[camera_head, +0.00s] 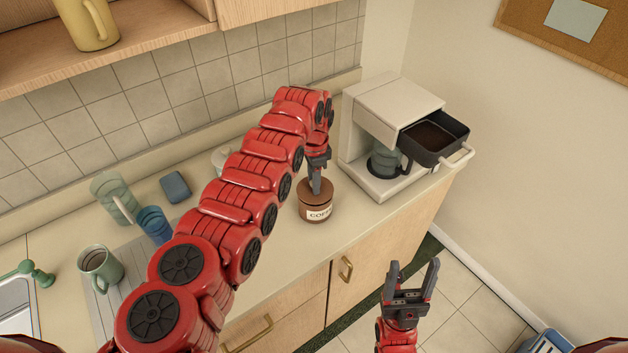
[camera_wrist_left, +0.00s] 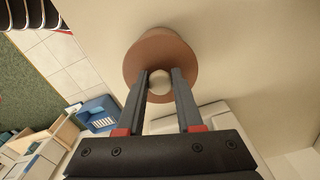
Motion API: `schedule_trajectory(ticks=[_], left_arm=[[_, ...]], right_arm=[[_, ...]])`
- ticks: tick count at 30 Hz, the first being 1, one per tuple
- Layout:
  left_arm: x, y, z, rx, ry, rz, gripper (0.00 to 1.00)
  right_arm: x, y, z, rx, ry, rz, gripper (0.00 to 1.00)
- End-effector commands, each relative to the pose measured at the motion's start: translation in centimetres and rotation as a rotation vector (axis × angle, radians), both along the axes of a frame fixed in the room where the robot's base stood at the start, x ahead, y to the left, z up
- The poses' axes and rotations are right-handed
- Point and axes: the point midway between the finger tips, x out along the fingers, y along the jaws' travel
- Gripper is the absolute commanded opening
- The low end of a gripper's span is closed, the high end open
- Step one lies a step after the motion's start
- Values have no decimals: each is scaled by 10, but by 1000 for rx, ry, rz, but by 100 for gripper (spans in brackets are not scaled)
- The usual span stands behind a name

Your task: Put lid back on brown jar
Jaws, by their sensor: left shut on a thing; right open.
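The brown jar (camera_head: 316,212) stands upright on the counter in front of the coffee machine, with a white label reading "COFF…". The brown lid (camera_head: 304,189) is at the jar's mouth. It also shows in the left wrist view as a brown disc (camera_wrist_left: 160,58) with a pale round knob (camera_wrist_left: 158,82). My left gripper (camera_head: 316,190) points down over the jar, shut on the lid's knob. I cannot tell whether the lid is fully seated or just above the rim. My right gripper (camera_head: 412,272) is open and empty, low over the floor beside the cabinets.
The coffee machine (camera_head: 385,125), with its filter drawer (camera_head: 435,137) pulled out, stands right behind the jar. A white lidded pot (camera_head: 219,158), a blue sponge (camera_head: 175,186), cups and a green mug (camera_head: 100,265) are left. My left arm crosses the counter. Counter right of the jar is clear.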

Motion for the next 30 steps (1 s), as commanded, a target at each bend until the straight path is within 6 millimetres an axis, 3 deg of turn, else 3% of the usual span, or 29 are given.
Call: schedule_trajectory(ticks=[30], left_arm=[[0, 0, -1, 0, 0, 0, 0]], right_arm=[[0, 0, -8, 0, 0, 0, 65]])
